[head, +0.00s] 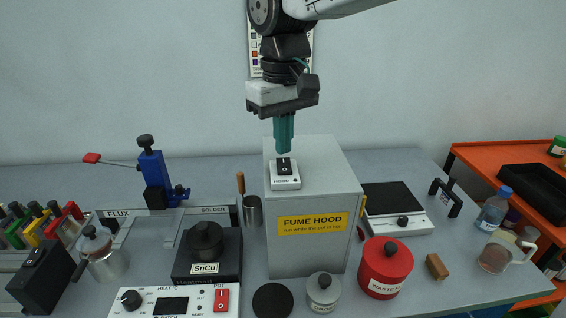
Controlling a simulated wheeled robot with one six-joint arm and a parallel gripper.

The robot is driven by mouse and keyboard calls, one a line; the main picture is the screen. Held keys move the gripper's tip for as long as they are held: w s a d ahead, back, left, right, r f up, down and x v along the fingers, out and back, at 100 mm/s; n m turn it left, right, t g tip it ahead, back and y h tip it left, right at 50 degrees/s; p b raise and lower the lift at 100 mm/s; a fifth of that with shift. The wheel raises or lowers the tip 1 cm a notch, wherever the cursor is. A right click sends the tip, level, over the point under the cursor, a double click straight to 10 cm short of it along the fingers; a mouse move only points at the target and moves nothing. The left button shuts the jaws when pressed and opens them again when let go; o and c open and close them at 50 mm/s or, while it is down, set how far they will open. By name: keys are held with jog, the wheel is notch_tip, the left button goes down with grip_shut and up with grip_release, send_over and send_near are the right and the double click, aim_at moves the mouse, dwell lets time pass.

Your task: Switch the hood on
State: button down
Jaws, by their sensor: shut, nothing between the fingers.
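The fume hood (311,247) is a grey box with a yellow "FUME HOOD" label on its front, standing near the middle of the bench. On its top sits a small white switch box (285,182) marked "HOOD" with a black rocker (284,165). My gripper (284,150) points straight down with its teal fingers shut and empty. The fingertips are just above the rocker; I cannot tell whether they touch it. The rocker's position is too small to tell.
A solder pot (206,241) and a heat control panel (176,302) stand left of the hood. A red waste tin (385,268) and a white hotplate or scale (398,222) are at right. A blue clamp stand (154,175) stands at back left. Air above the bench is clear.

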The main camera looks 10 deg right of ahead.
aim_at(283, 160)
jog(key=shift+f, duration=0.95)
dwell(0.6)
jog(key=shift+r, duration=3.55)
jog(key=shift+f, duration=0.1)
jog(key=f, duration=0.1)
jog(key=s+d+f, duration=0.1)
jog(key=s+f, duration=0.1)
jog(key=shift+d, duration=0.3)
jog(key=s+d+f+m, duration=0.2)
jog(key=s+d+f, duration=0.2)
jog(key=s+d, duration=0.4)
jog(key=s+d+f+m+t, duration=0.1)
jog(key=s+d+f+m, duration=0.2)
jog(key=s+d, duration=0.6)
jog(key=shift+s+d+f+m, duration=0.3)
jog(key=shift+d+f, duration=0.4)
jog(key=shift+d, duration=0.3)
